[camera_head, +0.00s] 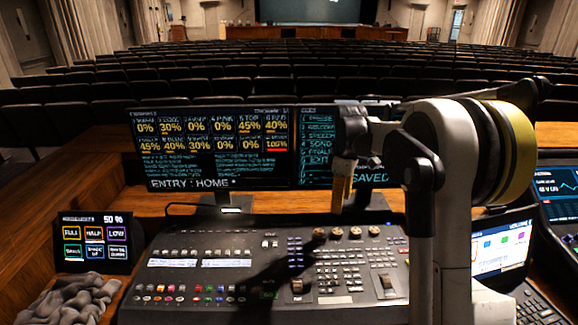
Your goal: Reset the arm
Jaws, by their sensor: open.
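My arm rises at the right of the head view, with its white and black links bent over toward the left. My gripper (341,192) hangs from the arm's end, pointing down in front of the wide monitor and above the back of the mixing desk (255,265). It is open, and nothing shows in it. The gap between its fingers is hard to see from this side. The gripper looks clear of the desk. Its shadow and the arm's fall across the middle of the controls.
A wide monitor (215,150) shows percentages, "ENTRY: HOME" and "SAVED". A small touch panel (93,242) and a crumpled grey cloth (72,298) are at left. A tablet (502,250), another screen (560,195) and a keyboard (535,304) are at right. Seat rows lie beyond.

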